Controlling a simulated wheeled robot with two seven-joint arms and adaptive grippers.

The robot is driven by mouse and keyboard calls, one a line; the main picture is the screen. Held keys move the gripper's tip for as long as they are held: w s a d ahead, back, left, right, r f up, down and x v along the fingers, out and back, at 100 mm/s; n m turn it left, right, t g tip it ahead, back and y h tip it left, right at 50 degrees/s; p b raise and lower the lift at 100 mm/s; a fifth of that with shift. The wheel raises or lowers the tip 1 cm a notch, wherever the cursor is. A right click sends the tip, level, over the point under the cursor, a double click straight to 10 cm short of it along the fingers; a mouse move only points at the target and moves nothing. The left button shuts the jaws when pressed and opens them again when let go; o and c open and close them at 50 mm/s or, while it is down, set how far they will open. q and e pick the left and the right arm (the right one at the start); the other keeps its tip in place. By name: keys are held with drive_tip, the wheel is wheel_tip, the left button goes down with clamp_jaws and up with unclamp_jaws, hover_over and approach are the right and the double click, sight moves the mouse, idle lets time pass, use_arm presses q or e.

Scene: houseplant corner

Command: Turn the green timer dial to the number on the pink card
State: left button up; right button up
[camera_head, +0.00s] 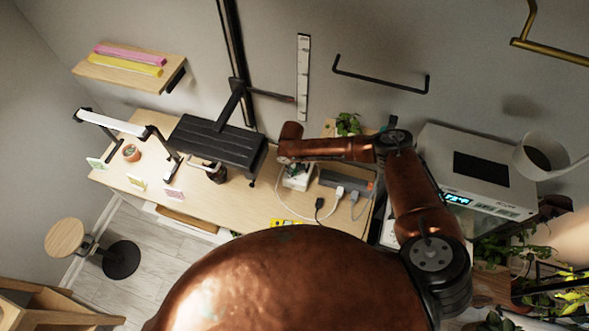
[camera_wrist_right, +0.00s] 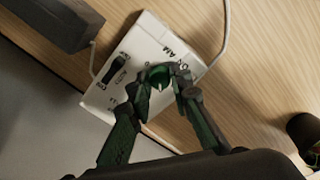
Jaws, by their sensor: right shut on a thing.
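The white timer box (camera_head: 298,183) sits on the wooden table below my right gripper (camera_head: 296,169). In the right wrist view the box (camera_wrist_right: 124,65) shows black lettering and a black switch. The green dial (camera_wrist_right: 159,73) on it has a small pale mark on its near side. My right gripper (camera_wrist_right: 161,88) is shut on the dial, one finger on each side, hiding part of its rim. The pink card (camera_head: 174,194) stands at the table's front edge, left of the timer; its number is too small to read. My left gripper is not in view.
A dark power strip (camera_head: 346,181) with plugs and cables lies right of the timer. A black slatted rack (camera_head: 217,145) stands to its left. A yellow card (camera_head: 137,183) and a green card (camera_head: 95,163) stand farther left. A white appliance (camera_head: 476,170) is at right.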

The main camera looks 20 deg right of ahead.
sight(295, 172)
clamp_jaws()
drive_tip(key=n+p, duration=0.1)
drive_tip(key=n, duration=0.3)
drive_tip(key=shift+d+n, duration=0.1)
drive_tip(key=shift+n, duration=2.4)
drive_tip(key=o, duration=0.9)
unclamp_jaws()
drive_tip(key=r, duration=1.2)
drive_tip(key=shift+s, duration=0.25)
